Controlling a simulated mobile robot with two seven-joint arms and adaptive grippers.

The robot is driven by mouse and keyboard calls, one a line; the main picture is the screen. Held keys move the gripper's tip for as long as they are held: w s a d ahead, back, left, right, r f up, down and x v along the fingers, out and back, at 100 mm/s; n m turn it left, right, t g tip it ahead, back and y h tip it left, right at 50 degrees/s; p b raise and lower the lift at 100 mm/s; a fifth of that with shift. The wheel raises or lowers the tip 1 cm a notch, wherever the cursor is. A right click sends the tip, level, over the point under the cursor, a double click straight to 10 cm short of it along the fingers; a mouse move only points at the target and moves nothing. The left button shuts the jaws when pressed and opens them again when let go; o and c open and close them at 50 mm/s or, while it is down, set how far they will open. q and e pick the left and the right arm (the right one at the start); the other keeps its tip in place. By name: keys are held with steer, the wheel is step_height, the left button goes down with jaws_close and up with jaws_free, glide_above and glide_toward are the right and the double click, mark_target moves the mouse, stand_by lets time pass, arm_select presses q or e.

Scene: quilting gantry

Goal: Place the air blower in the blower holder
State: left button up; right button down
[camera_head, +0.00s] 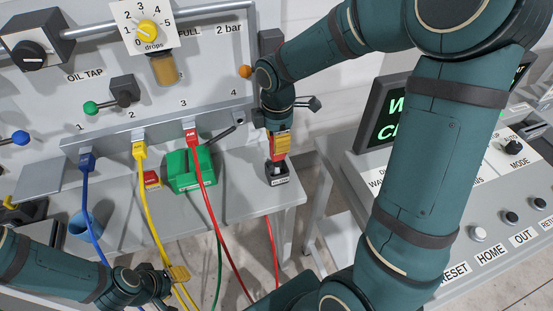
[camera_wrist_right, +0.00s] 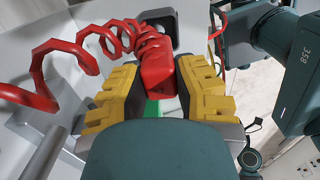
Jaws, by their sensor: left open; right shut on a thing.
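The red air blower (camera_wrist_right: 158,75) is between the yellow fingers of my right gripper (camera_wrist_right: 158,100), with its coiled red hose beside it in the right wrist view. In the head view, my right gripper (camera_head: 278,144) is shut on the blower and points down just above a small dark box (camera_head: 277,175), apparently the blower holder, at the table's right edge. A dark square box (camera_wrist_right: 160,22) also shows beyond the blower in the wrist view. Fingers hide most of the blower; I cannot tell whether it enters the holder. My left gripper (camera_head: 178,275) is open at lower left.
A green box (camera_head: 190,168) stands on the grey table (camera_head: 238,200) left of the holder. Blue (camera_head: 92,205), yellow (camera_head: 158,220) and red (camera_head: 212,205) cables hang across the table's front. A control console (camera_head: 470,215) with a screen stands at right.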

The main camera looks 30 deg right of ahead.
steer(key=shift+f+b, duration=0.75)
steer(key=shift+f, duration=2.1)
steer(key=shift+f, duration=0.2)
steer(key=c, duration=0.9)
jaws_free()
steer(key=shift+o, duration=0.2)
step_height(320, 180, up, 12)
steer(key=p, duration=0.3)
steer(key=shift+r, duration=0.25)
